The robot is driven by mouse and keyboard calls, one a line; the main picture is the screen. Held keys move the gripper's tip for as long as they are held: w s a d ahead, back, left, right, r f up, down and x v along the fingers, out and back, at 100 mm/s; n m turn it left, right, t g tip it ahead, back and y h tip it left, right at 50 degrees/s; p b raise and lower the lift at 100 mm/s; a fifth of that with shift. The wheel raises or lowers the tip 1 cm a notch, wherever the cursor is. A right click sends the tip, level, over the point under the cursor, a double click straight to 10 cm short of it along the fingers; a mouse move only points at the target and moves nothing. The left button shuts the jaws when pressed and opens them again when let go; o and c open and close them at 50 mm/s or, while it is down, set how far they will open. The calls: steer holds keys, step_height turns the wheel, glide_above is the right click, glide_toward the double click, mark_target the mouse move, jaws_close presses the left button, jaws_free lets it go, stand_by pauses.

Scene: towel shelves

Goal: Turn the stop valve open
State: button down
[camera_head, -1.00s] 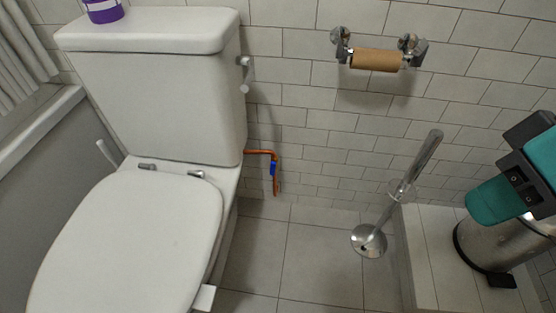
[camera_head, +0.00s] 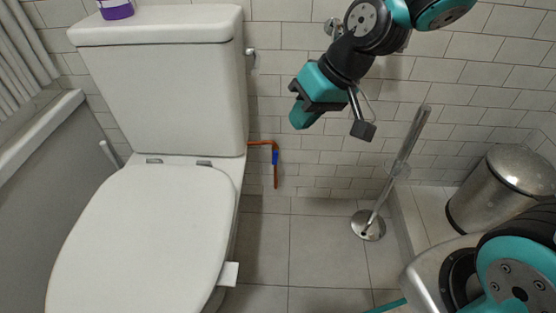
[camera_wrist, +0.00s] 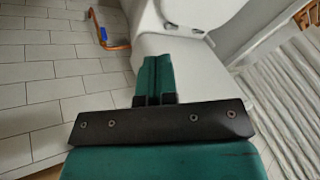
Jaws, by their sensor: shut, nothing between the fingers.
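The stop valve's blue handle (camera_head: 275,157) sits on a bent copper pipe (camera_head: 262,143) on the tiled wall, just right of the toilet. In the wrist view the blue handle (camera_wrist: 103,33) and copper pipe (camera_wrist: 118,46) show at the upper left. My gripper (camera_head: 299,118) hangs in front of the wall, above and right of the valve in the head view, apart from it. In the wrist view its two teal fingers (camera_wrist: 154,70) are closed together with nothing between them.
The toilet (camera_head: 150,230) with its cistern (camera_head: 165,95) stands left of the valve. A steel bin (camera_head: 500,190) stands on a tiled ledge. The floor (camera_head: 315,245) below the valve is clear.

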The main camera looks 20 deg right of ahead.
mark_target(275, 156)
steer(key=w+d+f+m+t+b, duration=0.1)
steer(key=w+d+f+m, duration=0.1)
steer(key=w+d+f, duration=0.45)
steer(key=w+d+f+m+t+h+b, duration=0.15)
steer(key=w+f, duration=0.25)
steer(key=f, duration=0.6)
steer(key=w+d+f+m+t+b, duration=0.1)
steer(key=w+d+f+m+t, duration=0.15)
steer(key=w+f, duration=0.45)
steer(key=w+a+f+b, duration=0.5)
steer(key=a+f, duration=0.1)
steer(key=f, duration=0.3)
steer(key=shift+a+g+b, duration=0.25)
steer(key=shift+g+b, duration=0.1)
steer(key=shift+g, duration=0.05)
steer(key=shift+r, duration=0.15)
